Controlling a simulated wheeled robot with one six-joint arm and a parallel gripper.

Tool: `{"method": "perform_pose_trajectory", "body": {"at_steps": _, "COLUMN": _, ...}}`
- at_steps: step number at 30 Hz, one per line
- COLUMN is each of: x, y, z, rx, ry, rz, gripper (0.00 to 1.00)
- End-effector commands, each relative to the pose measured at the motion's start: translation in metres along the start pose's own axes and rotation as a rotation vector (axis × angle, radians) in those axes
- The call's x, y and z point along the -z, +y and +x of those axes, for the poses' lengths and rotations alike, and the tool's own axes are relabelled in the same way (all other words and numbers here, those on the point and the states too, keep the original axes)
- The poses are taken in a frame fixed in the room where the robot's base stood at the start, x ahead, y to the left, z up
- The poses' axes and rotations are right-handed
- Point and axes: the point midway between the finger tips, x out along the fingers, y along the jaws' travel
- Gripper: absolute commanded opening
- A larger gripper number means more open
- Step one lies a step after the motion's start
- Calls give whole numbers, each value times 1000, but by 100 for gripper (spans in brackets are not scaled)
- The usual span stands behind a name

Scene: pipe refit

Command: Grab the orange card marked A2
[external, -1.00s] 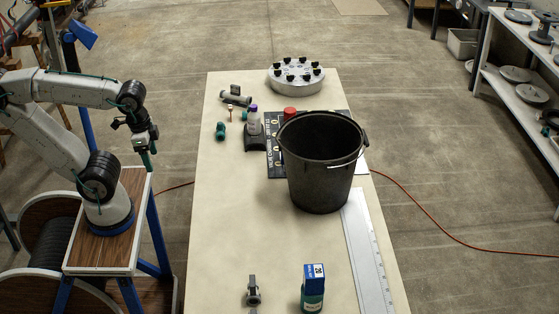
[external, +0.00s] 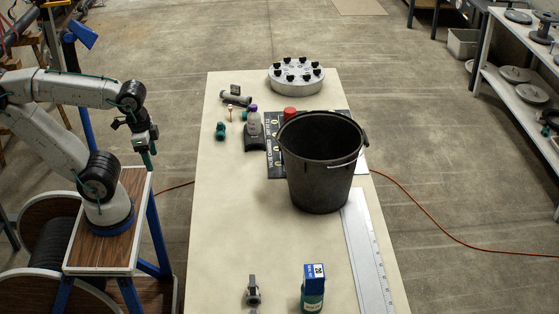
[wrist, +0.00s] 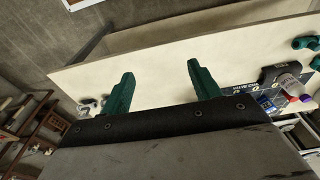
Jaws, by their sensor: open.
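I cannot make out an orange card marked A2 in either view. A black board with white lettering (external: 273,160) lies on the table, and the black bucket (external: 322,170) in front of it hides much of it. The board also shows in the wrist view (wrist: 238,93), with a small blue item (wrist: 267,104) near it. My gripper (external: 149,158) hangs left of the table, apart from everything on it. In the wrist view my gripper (wrist: 160,82) has its green fingers wide apart with nothing between them.
The table (external: 230,230) has free room at its left front. A steel ruler (external: 368,255) lies along the right edge. A blue-and-green bottle (external: 313,288) and a small grey fitting (external: 253,290) stand near the front. A round flange (external: 296,77) sits at the back.

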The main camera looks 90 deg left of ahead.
Motion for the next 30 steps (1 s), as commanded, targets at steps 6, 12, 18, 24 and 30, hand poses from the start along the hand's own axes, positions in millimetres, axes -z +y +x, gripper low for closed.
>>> {"method": "perform_pose_trajectory", "body": {"at_steps": 6, "x": 7, "y": -3, "z": -3, "rx": 2, "ry": -2, "rz": -3, "gripper": 62}}
{"method": "perform_pose_trajectory", "body": {"at_steps": 12, "x": 62, "y": -29, "z": -20, "rx": 12, "ry": -19, "rz": -17, "gripper": 62}}
{"method": "perform_pose_trajectory", "body": {"at_steps": 18, "x": 144, "y": -91, "z": -29, "rx": 23, "ry": -38, "rz": -29, "gripper": 62}}
{"method": "perform_pose_trajectory", "body": {"at_steps": 24, "x": 211, "y": -178, "z": -16, "rx": 28, "ry": -58, "rz": -40, "gripper": 62}}
{"method": "perform_pose_trajectory", "body": {"at_steps": 30, "x": 254, "y": -287, "z": 19, "rx": 28, "ry": -77, "rz": -51, "gripper": 62}}
